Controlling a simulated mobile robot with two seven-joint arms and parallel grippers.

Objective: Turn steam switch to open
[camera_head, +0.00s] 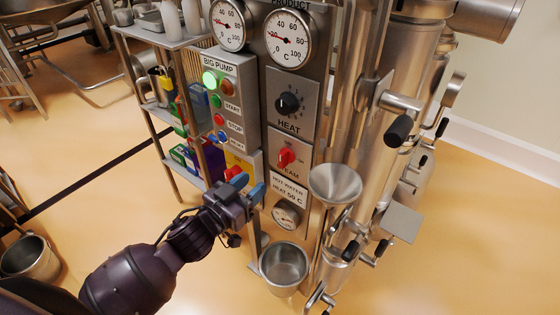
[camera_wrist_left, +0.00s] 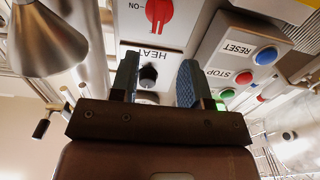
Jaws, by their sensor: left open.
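The steam switch (camera_head: 287,158) is a red rotary knob on a grey panel, below the black HEAT knob (camera_head: 288,104). In the left wrist view, which is upside down, the red steam switch (camera_wrist_left: 157,12) shows at the top edge, partly cut off, with "ON" beside it. Its handle looks upright there. My left gripper (camera_head: 248,186) is open and empty, in front of the panel, below and left of the switch and apart from it. Its fingers (camera_wrist_left: 158,66) also show in the left wrist view, with the HEAT knob seen between them. My right gripper is out of view.
A pump box (camera_head: 225,110) with coloured buttons stands left of the panel. A red knob (camera_head: 232,173) on a yellow plate is close to my gripper. A steel funnel (camera_head: 335,184) stands at the right, and a steel pot (camera_head: 284,268) below.

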